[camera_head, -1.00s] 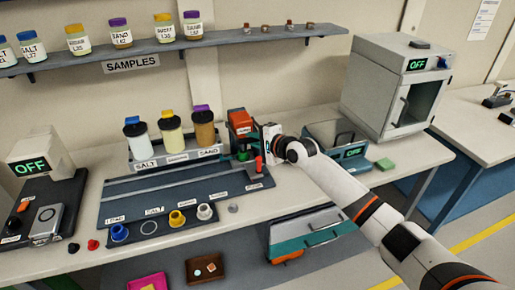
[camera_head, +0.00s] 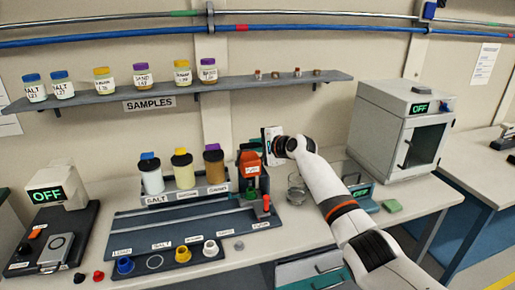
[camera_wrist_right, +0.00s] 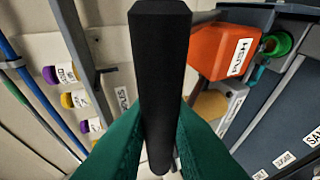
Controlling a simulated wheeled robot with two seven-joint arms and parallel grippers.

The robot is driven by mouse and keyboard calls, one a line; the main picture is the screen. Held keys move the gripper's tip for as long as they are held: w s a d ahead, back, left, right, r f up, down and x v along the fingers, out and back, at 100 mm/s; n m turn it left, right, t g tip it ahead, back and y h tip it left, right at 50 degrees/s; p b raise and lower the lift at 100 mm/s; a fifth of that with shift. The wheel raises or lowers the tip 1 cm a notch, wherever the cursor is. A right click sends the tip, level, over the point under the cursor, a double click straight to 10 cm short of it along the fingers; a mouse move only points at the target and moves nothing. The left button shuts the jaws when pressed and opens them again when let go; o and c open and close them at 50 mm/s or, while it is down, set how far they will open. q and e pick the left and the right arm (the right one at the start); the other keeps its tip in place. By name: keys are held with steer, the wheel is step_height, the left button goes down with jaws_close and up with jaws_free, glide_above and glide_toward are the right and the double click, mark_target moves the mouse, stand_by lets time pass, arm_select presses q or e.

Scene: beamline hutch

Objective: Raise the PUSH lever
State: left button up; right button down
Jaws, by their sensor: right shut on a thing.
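The orange PUSH block (camera_head: 250,163) stands at the right end of the jar rack, and its lettering shows in the wrist view (camera_wrist_right: 226,50). My right gripper (camera_head: 258,147) is above and right of this block. In the wrist view, its green fingers (camera_wrist_right: 160,140) are shut on a black bar (camera_wrist_right: 160,65), which appears to be the PUSH lever's handle. The bar's joint with the block cannot be seen. My left gripper is not in view.
Salt and other capped jars (camera_head: 183,172) stand left of the block. A red-topped lever (camera_head: 266,204) stands in front. A glass beaker (camera_head: 297,190) is beside my forearm. The samples shelf (camera_head: 180,95) runs behind, and an oven (camera_head: 400,130) stands right.

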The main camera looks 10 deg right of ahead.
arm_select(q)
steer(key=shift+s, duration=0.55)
arm_select(e)
steer(key=shift+d+r, duration=0.1)
steer(key=shift+r, duration=0.2)
steer(key=c, duration=1.7)
jaws_free()
steer(key=shift+w, duration=0.1)
steer(key=o, duration=0.4)
steer(key=shift+w+f, duration=0.15)
steer(key=shift+c, duration=0.2)
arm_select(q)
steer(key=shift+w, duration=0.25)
arm_select(e)
steer(key=shift+f, duration=0.1)
